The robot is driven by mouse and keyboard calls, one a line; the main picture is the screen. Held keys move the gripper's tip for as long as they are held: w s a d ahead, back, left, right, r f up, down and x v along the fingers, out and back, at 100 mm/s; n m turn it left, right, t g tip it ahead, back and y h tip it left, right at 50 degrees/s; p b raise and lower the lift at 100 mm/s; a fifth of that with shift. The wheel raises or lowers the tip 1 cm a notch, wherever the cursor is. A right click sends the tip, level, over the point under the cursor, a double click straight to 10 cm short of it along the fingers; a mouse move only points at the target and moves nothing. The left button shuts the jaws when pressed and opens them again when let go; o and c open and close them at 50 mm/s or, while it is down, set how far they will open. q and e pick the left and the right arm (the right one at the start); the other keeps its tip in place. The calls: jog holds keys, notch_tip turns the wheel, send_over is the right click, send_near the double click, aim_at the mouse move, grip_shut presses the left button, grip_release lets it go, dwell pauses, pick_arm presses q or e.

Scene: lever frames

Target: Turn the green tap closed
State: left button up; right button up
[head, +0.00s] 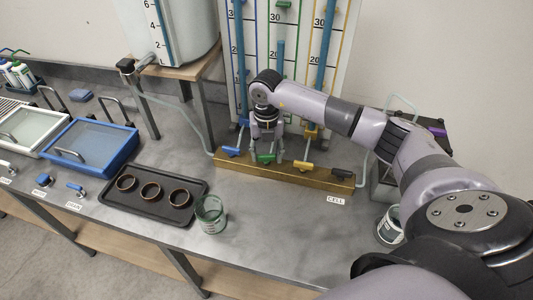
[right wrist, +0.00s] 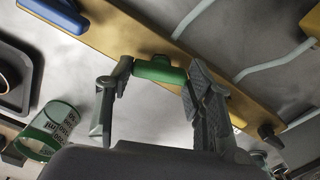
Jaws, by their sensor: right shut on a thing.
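The green tap (head: 266,158) sits on the brass-coloured manifold bar (head: 318,178), between a blue tap (head: 230,151) and a yellow tap (head: 303,165). My right gripper (head: 267,151) reaches down over it from above. In the right wrist view the green handle (right wrist: 160,72) spans the gap between the two fingertips of my right gripper (right wrist: 159,74), which is shut on it. The handle lies roughly along the bar there, slightly slanted. The tap's stem is mostly hidden. My left gripper is not in view.
A gauge panel (head: 248,60) with coloured tubes stands behind the bar. A glass beaker (head: 211,216) and a black tray (head: 153,214) with dark rings are at front left. Bench between beaker and can is clear.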

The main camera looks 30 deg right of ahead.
aim_at(266, 155)
jog(key=shift+r+m, duration=0.1)
jog(key=shift+m, duration=1.9)
jog(key=shift+w, duration=0.1)
jog(key=o, duration=1.2)
jog(key=shift+c, duration=0.2)
notch_tip(266, 155, up, 12)
